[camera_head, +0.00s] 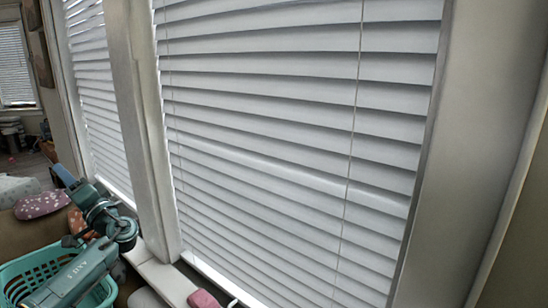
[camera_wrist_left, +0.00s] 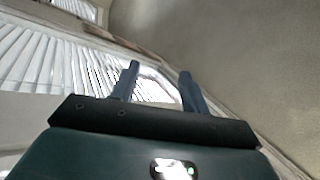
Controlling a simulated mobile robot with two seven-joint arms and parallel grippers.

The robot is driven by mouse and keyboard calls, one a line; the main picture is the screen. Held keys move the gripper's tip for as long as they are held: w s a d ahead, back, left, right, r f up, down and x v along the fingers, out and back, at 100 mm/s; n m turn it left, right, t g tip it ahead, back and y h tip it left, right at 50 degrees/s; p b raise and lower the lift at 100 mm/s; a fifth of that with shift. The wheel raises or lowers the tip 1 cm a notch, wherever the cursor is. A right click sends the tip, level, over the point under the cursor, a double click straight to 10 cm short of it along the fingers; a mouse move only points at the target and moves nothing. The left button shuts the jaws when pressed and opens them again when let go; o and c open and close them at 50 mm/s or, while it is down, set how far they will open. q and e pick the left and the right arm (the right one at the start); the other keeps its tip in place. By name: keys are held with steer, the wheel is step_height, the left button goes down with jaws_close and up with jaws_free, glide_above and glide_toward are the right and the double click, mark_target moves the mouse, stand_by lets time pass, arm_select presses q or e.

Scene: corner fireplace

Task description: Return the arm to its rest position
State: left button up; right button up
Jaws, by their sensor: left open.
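My left gripper (camera_wrist_left: 158,70) shows in the wrist view with its two grey-blue fingers apart and nothing between them. Beyond the fingers are white window blinds and a plain pale wall. In the head view my teal left arm is folded at the lower left, beside the window. My right gripper is in neither view.
A turquoise plastic basket (camera_head: 22,275) stands at the lower left, overlapped by my arm in the picture. Large window blinds (camera_head: 290,130) fill the middle. A patterned pink cushion (camera_head: 42,204) lies left of the arm. A pink object (camera_head: 204,299) sits near the sill.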

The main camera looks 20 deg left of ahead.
arm_select(q)
steer(key=w+d+f+m+t+h, duration=0.3)
steer(key=w+f+m+t+h, duration=0.5)
steer(key=w+f+t+h, duration=0.3)
steer(key=w+d+m+t+h, duration=0.2)
steer(key=w+d+t+h, duration=0.2)
steer(key=w+d+h, duration=0.25)
steer(key=s+d+f+m+g+h, duration=0.1)
steer(key=s+d+f+h, duration=0.15)
steer(key=d+f, duration=0.65)
steer(key=s+d+f+g+h, duration=0.15)
steer(key=s+d+f, duration=0.25)
steer(key=d+f, duration=0.5)
steer(key=s+d+f+n+g+h, duration=0.1)
steer(key=s+d+f, duration=0.4)
steer(key=s+d, duration=0.5)
steer(key=s+d+f+n+g+h, duration=0.1)
steer(key=s+d+f+h, duration=0.3)
steer(key=s+d, duration=0.7)
steer(key=d+n, duration=0.1)
steer(key=d, duration=0.3)
steer(key=shift+s+f+g, duration=0.2)
steer(key=shift+f+g, duration=0.15)
steer(key=shift+f, duration=0.05)
steer(key=shift+h, duration=0.25)
